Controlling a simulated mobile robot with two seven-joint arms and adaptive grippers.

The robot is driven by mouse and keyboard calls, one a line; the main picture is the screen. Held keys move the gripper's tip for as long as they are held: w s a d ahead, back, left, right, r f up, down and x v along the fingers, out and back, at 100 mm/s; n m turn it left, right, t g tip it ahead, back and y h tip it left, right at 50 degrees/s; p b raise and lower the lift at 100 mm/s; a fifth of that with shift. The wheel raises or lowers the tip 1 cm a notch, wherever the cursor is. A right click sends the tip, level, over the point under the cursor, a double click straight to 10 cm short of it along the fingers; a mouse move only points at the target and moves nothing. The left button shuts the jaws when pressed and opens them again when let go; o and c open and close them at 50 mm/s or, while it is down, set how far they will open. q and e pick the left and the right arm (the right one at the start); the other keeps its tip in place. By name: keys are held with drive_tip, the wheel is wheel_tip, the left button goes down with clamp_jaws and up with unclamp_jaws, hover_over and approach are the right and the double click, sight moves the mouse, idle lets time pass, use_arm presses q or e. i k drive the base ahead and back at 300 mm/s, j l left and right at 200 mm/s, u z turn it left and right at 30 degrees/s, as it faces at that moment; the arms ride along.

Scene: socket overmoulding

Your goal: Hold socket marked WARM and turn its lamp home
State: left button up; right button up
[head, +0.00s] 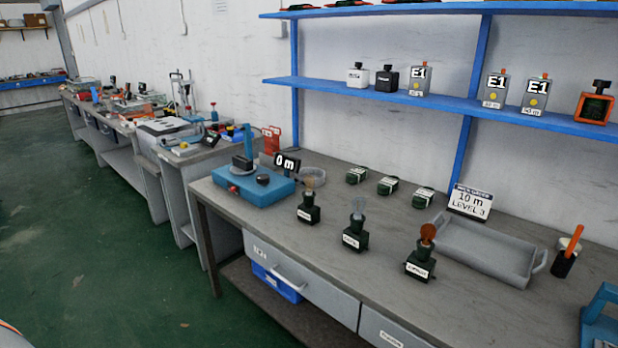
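Three dark green sockets with white labels stand upright in a row on the workbench (250,205), each with a lamp on top. The left socket (308,213) carries a brownish lamp (309,184). The middle socket (355,240) carries a pale grey-blue lamp (358,206). The labels are too small to read, so I cannot tell which one says WARM. How far each lamp sits in its socket cannot be told. Neither of my grippers is in view.
A blue case (255,190) sits left of the sockets. Several small dark green blocks (388,185) lie behind them. A grey tray (485,255) and a sign reading "10 m LEVEL 3" (470,202) stand right. A blue shelf (440,100) holds boxes above. The bench front is clear.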

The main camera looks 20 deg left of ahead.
sight(308, 212)
drive_tip(key=i+j, duration=0.15)
drive_tip(key=j, duration=0.2)
drive_tip(key=i+j, duration=0.1)
drive_tip(key=j, duration=0.25)
drive_tip(key=i+j, duration=0.15)
drive_tip(key=j, duration=0.2)
drive_tip(key=i+j, duration=0.15)
drive_tip(key=j, duration=0.2)
